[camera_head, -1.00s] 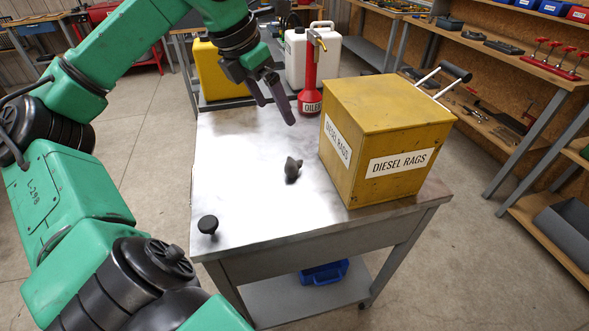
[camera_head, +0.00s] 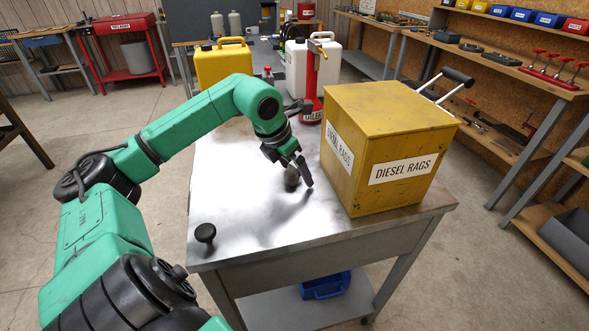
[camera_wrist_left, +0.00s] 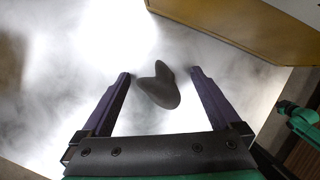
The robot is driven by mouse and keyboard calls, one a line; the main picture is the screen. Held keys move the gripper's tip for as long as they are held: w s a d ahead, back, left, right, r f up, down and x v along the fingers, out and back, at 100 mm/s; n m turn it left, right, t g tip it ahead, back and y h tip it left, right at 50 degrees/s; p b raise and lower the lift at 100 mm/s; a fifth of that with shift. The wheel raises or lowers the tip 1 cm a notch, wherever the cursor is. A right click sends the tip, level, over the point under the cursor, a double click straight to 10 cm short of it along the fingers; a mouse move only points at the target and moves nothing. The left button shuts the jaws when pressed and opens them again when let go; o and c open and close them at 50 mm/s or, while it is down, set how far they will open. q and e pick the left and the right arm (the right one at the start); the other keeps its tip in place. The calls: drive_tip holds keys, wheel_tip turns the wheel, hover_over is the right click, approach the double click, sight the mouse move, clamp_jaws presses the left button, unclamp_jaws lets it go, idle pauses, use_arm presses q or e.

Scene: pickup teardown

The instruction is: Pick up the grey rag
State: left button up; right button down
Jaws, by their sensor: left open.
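The grey rag (camera_wrist_left: 158,88) is a small dark crumpled lump on the metal table top (camera_head: 240,222). In the head view the rag (camera_head: 291,178) is partly hidden behind my left gripper (camera_head: 299,177), left of the yellow box. In the left wrist view my left gripper (camera_wrist_left: 160,80) is open, with its two purple-grey fingers on either side of the rag. The rag shows between and slightly beyond the fingertips. I cannot tell whether a finger touches it.
The yellow "DIESEL RAGS" box (camera_head: 388,150) stands close right of the rag. A red oiler (camera_head: 312,85), a white canister (camera_head: 297,65) and a yellow canister (camera_head: 222,62) are behind. A black knob (camera_head: 205,233) is at the front left corner.

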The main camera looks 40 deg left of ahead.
sight(294, 167)
use_arm(q)
drive_tip(key=c, duration=1.4)
drive_tip(key=shift+c, duration=0.2)
drive_tip(key=shift+r, duration=0.1)
wheel_tip(294, 167, up, 20)
drive_tip(key=p, duration=0.7)
drive_tip(key=shift+p, duration=0.4)
